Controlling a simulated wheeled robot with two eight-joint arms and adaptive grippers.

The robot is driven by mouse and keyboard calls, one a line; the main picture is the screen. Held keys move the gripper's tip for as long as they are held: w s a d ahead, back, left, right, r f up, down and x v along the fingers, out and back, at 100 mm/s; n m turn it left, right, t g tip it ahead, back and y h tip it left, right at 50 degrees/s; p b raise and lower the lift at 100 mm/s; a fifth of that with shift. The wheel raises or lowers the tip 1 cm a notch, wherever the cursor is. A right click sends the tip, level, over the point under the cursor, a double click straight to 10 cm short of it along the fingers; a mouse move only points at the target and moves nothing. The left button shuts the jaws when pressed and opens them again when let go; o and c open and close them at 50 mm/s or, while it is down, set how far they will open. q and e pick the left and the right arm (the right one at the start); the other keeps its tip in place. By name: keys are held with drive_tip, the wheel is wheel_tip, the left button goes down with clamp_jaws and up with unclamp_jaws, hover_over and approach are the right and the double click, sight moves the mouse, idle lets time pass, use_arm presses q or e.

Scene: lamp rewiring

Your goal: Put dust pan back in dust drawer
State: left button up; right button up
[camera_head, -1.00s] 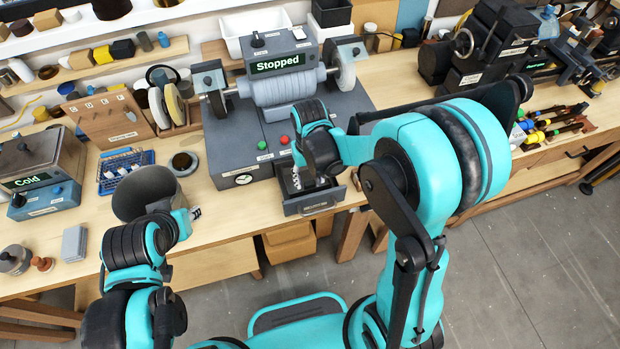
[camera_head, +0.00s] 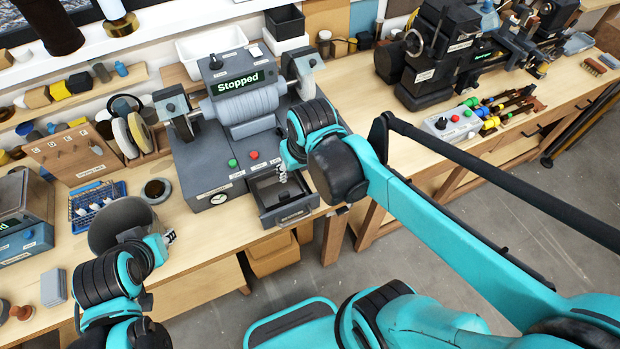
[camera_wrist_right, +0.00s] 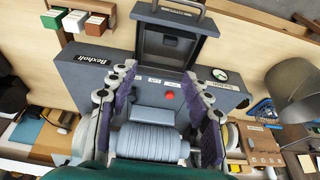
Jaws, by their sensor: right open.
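The dust drawer (camera_head: 290,212) is pulled out from the front of the grey machine, with its handle and label at the front. It also shows at the top of the right wrist view (camera_wrist_right: 172,24). A flat grey rectangle shows inside it; I cannot tell whether this is the dust pan or the drawer floor.
The grey machine (camera_head: 203,160) reads "Stopped" and has a green and a red button above the drawer. A blue rack (camera_head: 98,204) and a wooden tool holder (camera_head: 72,152) stand left. A dark machine (camera_head: 425,70) stands right.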

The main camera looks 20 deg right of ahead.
drive_tip(key=s+t, duration=0.1)
drive_tip(key=s+d+t, duration=0.1)
drive_tip(key=s, duration=0.1)
drive_tip(key=s+d+t, duration=0.1)
drive_tip(key=s, duration=0.1)
drive_tip(key=shift+r+t, duration=0.3)
drive_tip(key=shift+r, duration=0.05)
drive_tip(key=shift+w, duration=0.1)
wheel_tip(320, 180, down, 12)
drive_tip(key=b, duration=1.1)
drive_tip(key=shift+r, duration=0.25)
